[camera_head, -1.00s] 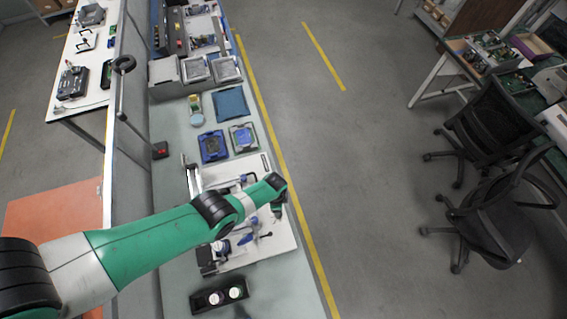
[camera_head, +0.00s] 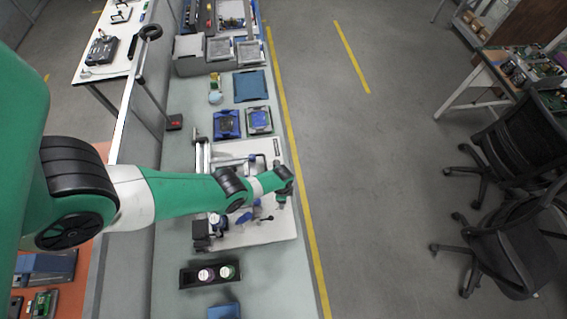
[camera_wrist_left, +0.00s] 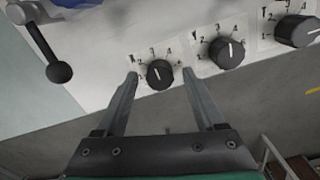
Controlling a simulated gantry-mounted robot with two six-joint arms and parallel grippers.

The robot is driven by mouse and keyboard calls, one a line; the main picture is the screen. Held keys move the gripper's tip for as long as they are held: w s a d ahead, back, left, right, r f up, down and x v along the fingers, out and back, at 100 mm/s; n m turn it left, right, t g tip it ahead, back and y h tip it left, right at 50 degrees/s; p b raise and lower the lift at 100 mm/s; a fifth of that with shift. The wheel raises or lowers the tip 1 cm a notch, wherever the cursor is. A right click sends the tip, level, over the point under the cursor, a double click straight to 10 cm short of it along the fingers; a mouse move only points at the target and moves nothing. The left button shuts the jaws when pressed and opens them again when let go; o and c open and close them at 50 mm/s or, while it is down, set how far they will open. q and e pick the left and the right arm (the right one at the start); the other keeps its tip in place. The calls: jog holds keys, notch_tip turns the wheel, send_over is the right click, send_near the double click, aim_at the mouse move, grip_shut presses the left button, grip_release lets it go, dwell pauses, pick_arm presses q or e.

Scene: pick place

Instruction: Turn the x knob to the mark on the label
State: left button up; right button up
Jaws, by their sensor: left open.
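In the left wrist view, several black knobs with white pointer lines sit in a row on a pale panel (camera_wrist_left: 110,95), each with a numbered white label. The leftmost knob (camera_wrist_left: 160,75) lies between the fingers of my left gripper (camera_wrist_left: 160,73); its pointer line leans slightly left of up. The middle knob (camera_wrist_left: 227,53) and right knob (camera_wrist_left: 298,31) stand beyond the right finger. The letters are too small to read surely, so I cannot tell which is x. My left gripper is open, its fingertips either side of the leftmost knob; contact is unclear. My right gripper is out of view.
A black lever with a ball end (camera_wrist_left: 58,70) stands left of the fingers. In the head view, a black holder (camera_head: 190,279) with two round items is nearer me on the bench. Blue trays (camera_head: 228,124) lie beyond the panel. The floor at right is clear up to the chairs.

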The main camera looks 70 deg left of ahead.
pick_arm(q)
jog(key=shift+c, duration=0.3)
grip_shut()
jog(key=shift+n, duration=0.3)
jog(key=n, duration=0.3)
jog(key=shift+n, duration=2.5)
